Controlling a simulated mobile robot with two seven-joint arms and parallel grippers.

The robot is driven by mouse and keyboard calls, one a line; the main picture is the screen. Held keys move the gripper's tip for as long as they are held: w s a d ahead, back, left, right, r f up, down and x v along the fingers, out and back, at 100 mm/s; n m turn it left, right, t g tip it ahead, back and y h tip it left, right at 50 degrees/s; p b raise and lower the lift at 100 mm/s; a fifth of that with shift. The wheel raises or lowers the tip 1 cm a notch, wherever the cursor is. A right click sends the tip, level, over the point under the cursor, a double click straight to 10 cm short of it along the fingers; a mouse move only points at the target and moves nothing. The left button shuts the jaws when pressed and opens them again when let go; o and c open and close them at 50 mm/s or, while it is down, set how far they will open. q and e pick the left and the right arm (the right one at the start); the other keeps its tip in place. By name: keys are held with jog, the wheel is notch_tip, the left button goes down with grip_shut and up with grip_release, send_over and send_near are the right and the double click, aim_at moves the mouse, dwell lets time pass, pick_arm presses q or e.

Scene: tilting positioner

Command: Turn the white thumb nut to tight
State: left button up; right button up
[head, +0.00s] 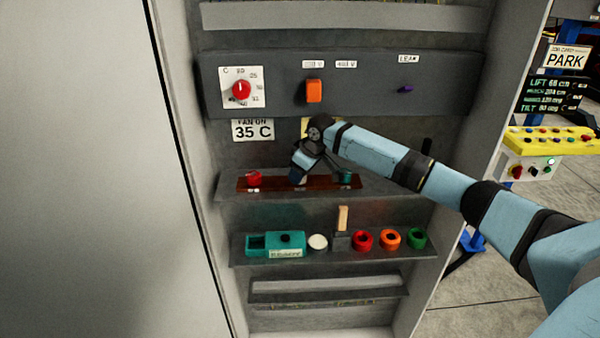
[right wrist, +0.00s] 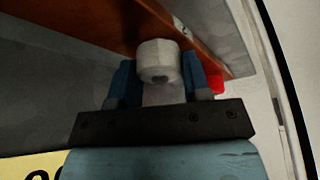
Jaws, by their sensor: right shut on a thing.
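The white thumb nut (right wrist: 158,56) sits on a red-brown bar (right wrist: 112,22) in the right wrist view. My right gripper (right wrist: 158,78) has its blue fingers on both sides of it and is shut on it. In the head view my right gripper (head: 299,174) reaches down to the middle of the bar (head: 276,187) and hides the white nut. A red nut (head: 253,178) is at the bar's left end and a green one (head: 346,178) at its right. My left gripper is not in view.
Above is a dark panel with a red dial (head: 241,90), an orange switch (head: 314,91) and a purple lever (head: 406,89). The shelf below (head: 330,258) holds a teal box (head: 264,244), a white round piece and coloured rings. The cabinet's side walls flank the bar.

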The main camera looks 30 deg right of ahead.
jog(key=m+h, duration=0.1)
jog(key=m, duration=0.3)
jog(key=shift+a, duration=0.1)
jog(key=m+h, duration=0.1)
jog(key=m, duration=0.1)
jog(key=shift+m+h, duration=0.3)
jog(key=m+h, duration=0.1)
jog(key=m, duration=0.2)
jog(key=m+h, duration=0.1)
jog(key=m, duration=0.2)
jog(key=shift+a+m+g, duration=0.1)
jog(key=shift+m+g, duration=0.2)
jog(key=shift+g, duration=0.1)
jog(key=m+g+h, duration=0.1)
jog(key=m, duration=0.2)
jog(key=m+g, duration=0.1)
jog(key=m, duration=0.3)
jog(key=shift+w+h, duration=0.1)
jog(key=shift+h, duration=0.2)
jog(key=m+g, duration=0.1)
jog(key=m, duration=0.2)
jog(key=m+g, duration=0.1)
jog(key=m, duration=0.2)
jog(key=shift+g, duration=0.3)
jog(key=o, duration=0.9)
